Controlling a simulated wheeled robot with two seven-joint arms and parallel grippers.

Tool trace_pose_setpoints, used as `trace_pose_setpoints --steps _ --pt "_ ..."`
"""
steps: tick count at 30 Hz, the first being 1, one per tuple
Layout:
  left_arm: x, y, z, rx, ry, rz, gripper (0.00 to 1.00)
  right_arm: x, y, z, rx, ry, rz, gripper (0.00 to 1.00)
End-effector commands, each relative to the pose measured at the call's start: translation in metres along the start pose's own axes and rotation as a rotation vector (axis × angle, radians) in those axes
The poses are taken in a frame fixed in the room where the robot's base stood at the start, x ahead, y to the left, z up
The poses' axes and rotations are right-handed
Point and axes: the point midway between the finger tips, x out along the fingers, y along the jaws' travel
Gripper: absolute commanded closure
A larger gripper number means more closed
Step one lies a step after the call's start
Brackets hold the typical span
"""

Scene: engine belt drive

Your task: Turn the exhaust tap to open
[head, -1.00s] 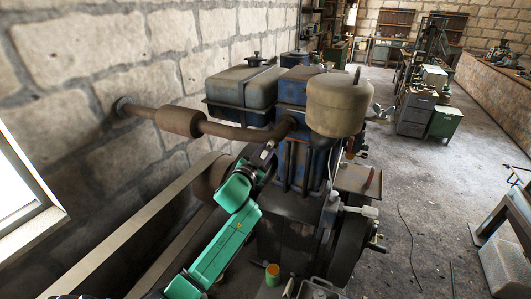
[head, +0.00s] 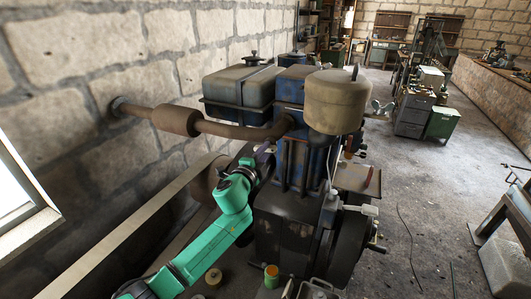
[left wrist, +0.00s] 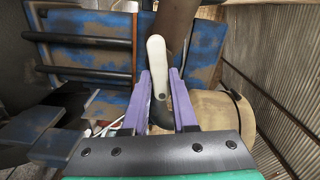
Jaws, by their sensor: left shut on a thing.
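The exhaust pipe (head: 235,131) runs from the wall through a brown muffler (head: 177,121) to the blue engine (head: 291,95). In the left wrist view the pipe (left wrist: 176,22) shows at the top centre. The tap's lever (left wrist: 156,55), pale at one end and dark at the other, lies between my purple fingers. My left gripper (left wrist: 160,74) is shut on this lever, just in front of the pipe. In the head view my left gripper (head: 263,157) is below the pipe beside the engine; the tap is hidden there. My right gripper is not in view.
A dark tank (head: 240,88) and a tan round canister (head: 335,100) stand on the engine. A flat belt (head: 130,225) runs along the wall side. A green can (head: 271,275) stands in front of the engine.

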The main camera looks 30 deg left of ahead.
Motion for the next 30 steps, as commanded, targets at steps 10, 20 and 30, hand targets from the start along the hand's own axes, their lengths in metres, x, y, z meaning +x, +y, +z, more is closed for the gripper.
trace_pose_setpoints --steps 10,20,30 --pt "0.0003 0.0001 0.0019 0.179 -0.004 -0.002 1.00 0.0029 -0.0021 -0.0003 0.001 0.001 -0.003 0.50" --pt "0.0004 -0.0009 0.0017 0.221 -0.004 -0.004 1.00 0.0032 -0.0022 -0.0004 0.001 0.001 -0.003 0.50" --pt "0.0005 -0.0019 0.0017 0.220 -0.004 -0.005 0.51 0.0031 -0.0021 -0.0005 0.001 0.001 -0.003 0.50"
